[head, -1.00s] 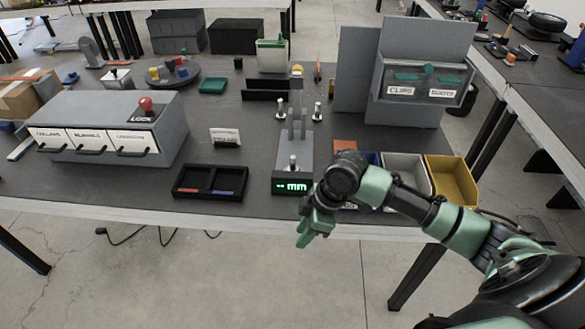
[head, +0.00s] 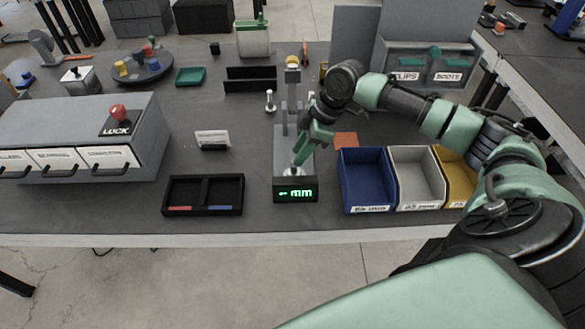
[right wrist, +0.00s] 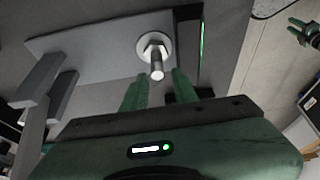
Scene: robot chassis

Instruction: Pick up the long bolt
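A silver bolt (head: 292,170) stands on the grey measuring device (head: 296,192), whose green display shows dashes and "mm". In the right wrist view the same bolt (right wrist: 155,58) has a wide hex head, with its shank pointing towards the camera. My right gripper (head: 302,152) is above the device, close to the bolt. In the right wrist view its two green fingers (right wrist: 159,88) are apart, with the shank just ahead of the gap between them. Another bolt (head: 270,100) stands on the table behind. I cannot tell which bolt is the long one. My left gripper (right wrist: 299,32) is small at the wrist view's upper right.
Blue (head: 366,182), grey (head: 418,180) and yellow bins stand right of the device. A black two-part tray (head: 204,195) lies left of it. A grey drawer unit (head: 85,135) with a red LOCK knob stands further left. Bare table lies between the tray and drawers.

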